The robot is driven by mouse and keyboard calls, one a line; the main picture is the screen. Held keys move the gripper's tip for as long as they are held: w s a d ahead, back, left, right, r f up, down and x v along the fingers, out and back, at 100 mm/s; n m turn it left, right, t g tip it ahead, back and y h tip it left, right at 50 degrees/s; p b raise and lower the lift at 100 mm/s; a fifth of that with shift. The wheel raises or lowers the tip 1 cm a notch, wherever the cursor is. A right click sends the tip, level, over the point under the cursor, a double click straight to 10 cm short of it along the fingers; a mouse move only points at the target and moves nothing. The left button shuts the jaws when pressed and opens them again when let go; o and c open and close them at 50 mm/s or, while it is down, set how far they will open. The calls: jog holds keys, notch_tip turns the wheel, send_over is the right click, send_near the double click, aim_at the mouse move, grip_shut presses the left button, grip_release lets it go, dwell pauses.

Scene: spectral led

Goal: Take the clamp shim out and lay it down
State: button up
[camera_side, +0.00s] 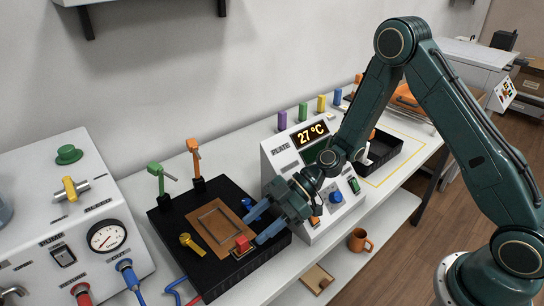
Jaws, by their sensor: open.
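My gripper (252,230) has two blue fingers, spread apart, over the right side of the black fixture (168,238). On the fixture lies a brown plate (203,236) with a rectangular outline. A small red block (242,243) sits at the front right of the plate, close to the lower finger; I cannot tell whether they touch. No part is clearly recognisable as the clamp shim; it may be at the red block or hidden by the fingers. A green lever (156,170) and an orange lever (194,148) stand upright at the back, and a yellow lever (190,244) lies low at the left.
A white console reading 27 °C (312,133) stands right behind my gripper. A pump and gauge box (90,225) is at the left. A black tray (384,155) lies in a yellow outline at the right. An orange mug (359,241) is on the lower shelf.

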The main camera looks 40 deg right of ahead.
aim_at(242, 239)
jog(key=shift+x, duration=2.7)
grip_shut()
